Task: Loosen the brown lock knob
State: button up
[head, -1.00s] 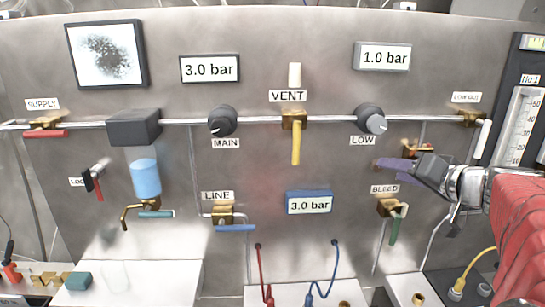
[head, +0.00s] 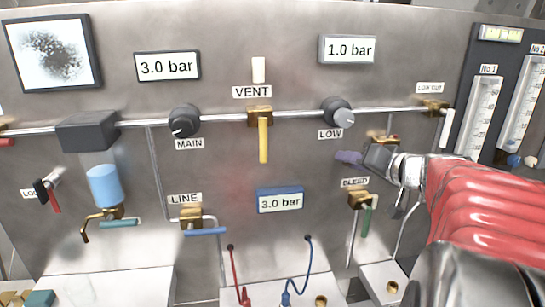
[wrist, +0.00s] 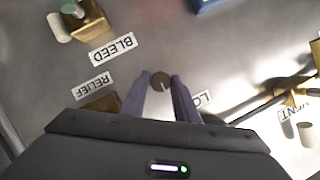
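The brown lock knob (wrist: 160,80) shows in the wrist view as a small round disc with a pale slot-like mark, close to the grey panel. My gripper (wrist: 159,82) has its two purple fingers on either side of the knob. The fingers are apart by little more than the knob's width; whether they press on it I cannot tell. In the head view my gripper (head: 348,158) is at the panel, just below the LOW regulator (head: 338,112), and hides the knob.
The brass relief fitting (head: 382,141) is beside my gripper. The bleed valve (head: 362,200) with a green handle is just below, and the yellow vent handle (head: 263,140) is to the left. The blue-framed 3.0 bar display (head: 279,200) is lower left.

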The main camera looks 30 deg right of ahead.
jog(key=c, duration=0.6)
jog(key=shift+m, duration=0.3)
jog(key=m+t, duration=0.2)
jog(key=m, duration=0.3)
jog(key=f+m+t+y, duration=0.1)
jog(key=m+t, duration=0.1)
jog(key=m, duration=0.3)
jog(key=m+t, duration=0.2)
jog(key=m, duration=0.3)
jog(key=shift+d+f+y, duration=0.1)
jog(key=shift+f+y, duration=0.15)
jog(key=shift+y, duration=0.15)
jog(key=shift+m, duration=0.4)
